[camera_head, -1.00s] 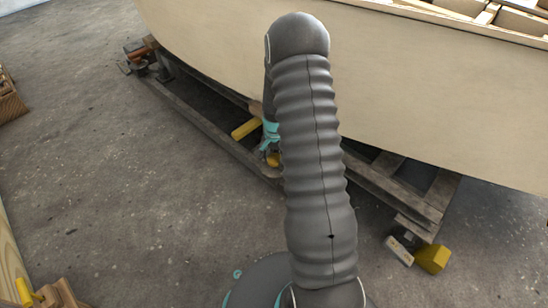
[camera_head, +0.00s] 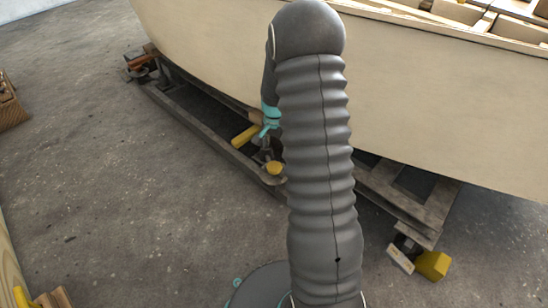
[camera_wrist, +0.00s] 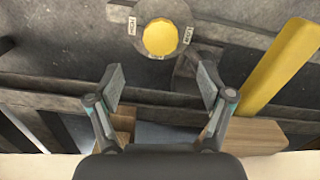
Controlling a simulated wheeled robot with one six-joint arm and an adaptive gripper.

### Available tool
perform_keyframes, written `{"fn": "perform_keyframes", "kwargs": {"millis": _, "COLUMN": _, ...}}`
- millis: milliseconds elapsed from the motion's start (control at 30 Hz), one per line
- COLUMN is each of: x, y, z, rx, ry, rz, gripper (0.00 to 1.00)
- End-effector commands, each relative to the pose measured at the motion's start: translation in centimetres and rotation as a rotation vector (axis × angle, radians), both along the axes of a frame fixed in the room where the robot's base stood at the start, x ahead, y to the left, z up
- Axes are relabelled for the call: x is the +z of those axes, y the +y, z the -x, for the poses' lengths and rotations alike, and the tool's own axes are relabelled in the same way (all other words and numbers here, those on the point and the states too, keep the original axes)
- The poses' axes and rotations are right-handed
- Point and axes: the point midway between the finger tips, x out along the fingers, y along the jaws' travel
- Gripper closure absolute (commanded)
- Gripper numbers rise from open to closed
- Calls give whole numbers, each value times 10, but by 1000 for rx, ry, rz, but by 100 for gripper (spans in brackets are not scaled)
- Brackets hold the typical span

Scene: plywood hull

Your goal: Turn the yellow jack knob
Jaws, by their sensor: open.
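In the head view the knob (camera_head: 274,168) sits low beside the hull's wooden cradle, just left of my arm. My gripper (camera_wrist: 160,83) is open and empty, its two fingers spread on either side below the knob in the wrist view, apart from it. In the head view my gripper's teal part shows above the knob, partly hidden behind my arm.
A long yellow bar (camera_wrist: 283,68) lies right of the knob in the wrist view; it also shows in the head view (camera_head: 245,136). Dark cradle beams (camera_head: 200,124) run under the cream hull (camera_head: 430,105). A yellow block (camera_head: 433,265) is at lower right.

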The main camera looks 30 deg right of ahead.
Motion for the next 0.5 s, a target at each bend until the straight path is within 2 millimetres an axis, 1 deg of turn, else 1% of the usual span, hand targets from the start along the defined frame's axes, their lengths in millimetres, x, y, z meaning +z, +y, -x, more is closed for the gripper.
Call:
{"fn": "perform_keyframes", "kwargs": {"millis": 33, "x": 8, "y": 0, "z": -1, "rx": 0, "ry": -3, "rz": 1, "gripper": 20}}
{"fn": "perform_keyframes", "kwargs": {"millis": 100, "x": 16, "y": 0, "z": -1, "rx": 0, "ry": -2, "rz": 1, "gripper": 20}}
{"fn": "perform_keyframes", "kwargs": {"millis": 200, "x": 23, "y": 0, "z": 0, "rx": 0, "ry": -1, "rz": 0, "gripper": 20}}
{"fn": "perform_keyframes", "kwargs": {"millis": 333, "x": 28, "y": 0, "z": 0, "rx": 0, "ry": 0, "rz": 0, "gripper": 20}}
{"fn": "perform_keyframes", "kwargs": {"millis": 500, "x": 28, "y": 0, "z": 0, "rx": 0, "ry": 0, "rz": 0, "gripper": 20}}
